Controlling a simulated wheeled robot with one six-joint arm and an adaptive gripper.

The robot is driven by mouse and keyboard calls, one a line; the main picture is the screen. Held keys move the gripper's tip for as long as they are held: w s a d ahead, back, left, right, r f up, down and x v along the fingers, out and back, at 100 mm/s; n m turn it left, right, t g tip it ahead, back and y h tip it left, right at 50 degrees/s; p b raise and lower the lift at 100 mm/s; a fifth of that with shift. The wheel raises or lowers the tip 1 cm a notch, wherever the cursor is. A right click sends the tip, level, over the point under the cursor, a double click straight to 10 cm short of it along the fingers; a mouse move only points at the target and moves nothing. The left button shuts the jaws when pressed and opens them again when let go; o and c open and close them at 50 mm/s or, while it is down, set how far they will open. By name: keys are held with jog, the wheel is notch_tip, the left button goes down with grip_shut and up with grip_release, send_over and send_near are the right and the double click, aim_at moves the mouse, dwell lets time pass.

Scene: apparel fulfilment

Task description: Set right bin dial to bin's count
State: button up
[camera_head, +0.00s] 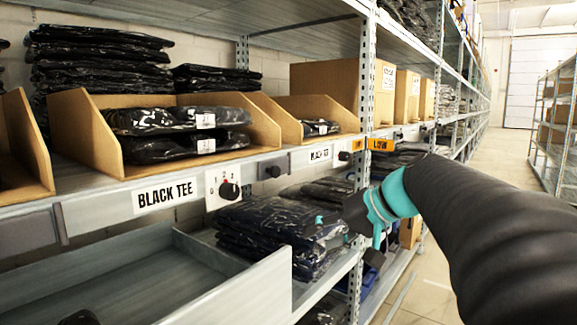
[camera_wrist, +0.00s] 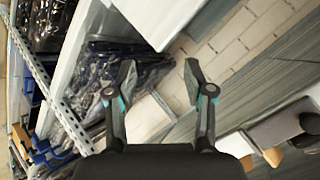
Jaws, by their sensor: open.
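The right bin (camera_head: 335,112) is an open cardboard bin on the shelf in the head view, with at least one black bagged tee (camera_head: 320,127) inside; its depth is partly hidden. Below it is a BLACK TEE label (camera_head: 319,155). Right of the label is a small dial with a black knob (camera_head: 344,156); its setting is too small to read. My gripper (camera_head: 368,222) is below and right of that dial, apart from it, in front of the lower shelf. In the wrist view my gripper (camera_wrist: 158,82) has its fingers apart with nothing between them.
Another knob (camera_head: 272,171) sits between. An orange LOW tag (camera_head: 381,144) is by the upright post (camera_head: 365,85). Bagged stacks (camera_head: 275,225) fill the lower shelf.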

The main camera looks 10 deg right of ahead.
jog(key=w+d+r+t+y+b, duration=0.1)
jog(key=w+d+r+t, duration=0.15)
jog(key=d, duration=0.35)
jog(key=w+d+r+t+y+b, duration=0.1)
jog(key=w+d+r+y, duration=0.1)
jog(key=w+d+r, duration=0.35)
jog(key=n+t+y, duration=0.1)
jog(key=n+t, duration=0.1)
jog(key=t, duration=0.1)
send_near(348, 157)
jog(key=x, duration=0.9)
grip_shut()
